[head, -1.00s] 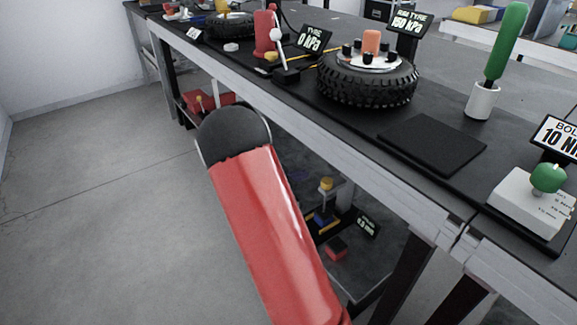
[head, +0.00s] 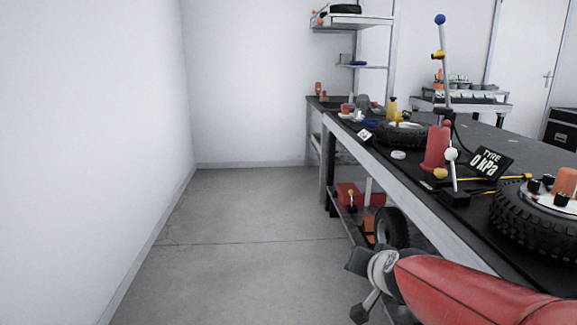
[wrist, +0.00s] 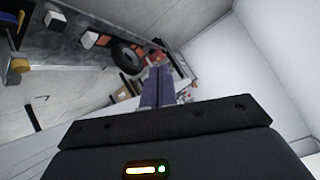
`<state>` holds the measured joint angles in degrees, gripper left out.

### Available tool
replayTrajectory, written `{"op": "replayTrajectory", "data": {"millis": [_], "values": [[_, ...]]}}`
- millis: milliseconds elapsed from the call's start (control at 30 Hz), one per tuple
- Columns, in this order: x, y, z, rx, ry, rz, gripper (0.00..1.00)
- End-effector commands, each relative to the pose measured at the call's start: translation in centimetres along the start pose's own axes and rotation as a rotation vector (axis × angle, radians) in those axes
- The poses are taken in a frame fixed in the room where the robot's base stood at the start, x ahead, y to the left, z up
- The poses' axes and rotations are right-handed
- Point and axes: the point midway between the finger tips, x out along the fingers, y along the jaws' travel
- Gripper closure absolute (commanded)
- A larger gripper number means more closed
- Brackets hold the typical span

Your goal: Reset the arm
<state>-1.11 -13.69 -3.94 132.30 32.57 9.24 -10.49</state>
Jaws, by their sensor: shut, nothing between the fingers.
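My gripper (wrist: 158,72) shows in the wrist view as two purple-grey fingers side by side. They are shut and empty. In the head view my red arm link reaches in from the lower right, beside the front edge of the workbench (head: 425,226). A grey and dark part of my arm is at its end; the fingertips cannot be made out there.
A large tyre (head: 540,207), a red cylinder (head: 437,148) and a "0 kPa" sign (head: 490,163) stand on the bench. A wheel (head: 390,229) and a red box (head: 360,194) are below. The floor (head: 235,220) left of the bench is clear up to the white wall (head: 90,150).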

Motion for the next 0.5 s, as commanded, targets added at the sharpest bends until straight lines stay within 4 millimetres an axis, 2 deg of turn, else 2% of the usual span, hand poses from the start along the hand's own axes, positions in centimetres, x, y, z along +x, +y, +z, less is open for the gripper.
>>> {"op": "replayTrajectory", "data": {"millis": [33, 133, 200, 333, 500], "values": [[-2.7, -0.7, 1.7, -0.060, -0.053, -0.027, 1.00], [-7.1, -0.5, 5.8, -0.178, -0.178, -0.030, 1.00], [-9.8, 0.4, 8.4, -0.250, -0.254, -0.004, 1.00], [-13.6, 2.6, 11.9, -0.345, -0.356, 0.072, 1.00], [-15.9, 4.6, 14.0, -0.395, -0.419, 0.142, 1.00]]}}
